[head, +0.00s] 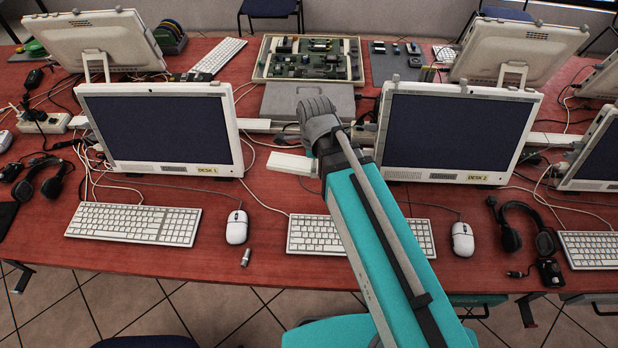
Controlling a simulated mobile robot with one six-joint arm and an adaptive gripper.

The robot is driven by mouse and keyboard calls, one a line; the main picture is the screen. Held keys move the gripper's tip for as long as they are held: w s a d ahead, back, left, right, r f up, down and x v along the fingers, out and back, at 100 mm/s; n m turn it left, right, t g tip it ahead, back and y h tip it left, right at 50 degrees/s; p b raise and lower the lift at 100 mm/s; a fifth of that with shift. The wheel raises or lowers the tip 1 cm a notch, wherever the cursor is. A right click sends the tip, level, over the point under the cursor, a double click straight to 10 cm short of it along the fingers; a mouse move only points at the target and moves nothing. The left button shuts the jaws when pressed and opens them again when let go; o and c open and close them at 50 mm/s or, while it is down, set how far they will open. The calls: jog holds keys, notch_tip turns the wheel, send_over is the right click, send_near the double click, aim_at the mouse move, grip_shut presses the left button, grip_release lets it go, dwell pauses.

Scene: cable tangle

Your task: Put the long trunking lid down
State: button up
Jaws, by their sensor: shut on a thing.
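A white bar that looks like the long trunking lid (291,163) sticks out to the left from behind my wrist, between the DESK 1 and DESK 2 monitors. My gripper (319,150) is at the right end of its visible part and is shut on it. The fingers and the rest of the lid are hidden behind my arm. I cannot tell whether the lid touches the red table (262,190) or is above it. White trunking (262,126) runs along the table behind the monitors.
The DESK 1 monitor (160,125) and DESK 2 monitor (457,132) stand on either side. A keyboard (308,233) and a mouse (237,227) lie in front. A grey case (290,100) is behind. Loose cables cross the table. Some bare table shows left of the lid.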

jog(key=shift+w+d+n, duration=0.1)
jog(key=shift+w+n, duration=0.05)
jog(key=shift+n, duration=0.75)
jog(key=shift+w, duration=0.15)
jog(key=w+a+f+b, duration=0.1)
jog(key=w+f+b, duration=0.1)
jog(key=w, duration=0.1)
jog(key=w+a+f+b, duration=0.1)
jog(key=w+f+b, duration=0.2)
jog(key=w, duration=0.1)
jog(key=w+a+f+b, duration=0.1)
jog(key=w+f+b, duration=0.2)
jog(key=w, duration=0.1)
jog(key=shift+w+a, duration=0.2)
jog(key=shift+w, duration=0.05)
jog(key=shift+w+a+f+b, duration=0.15)
jog(key=shift+w+f+b, duration=0.3)
jog(key=shift+f+b, duration=0.05)
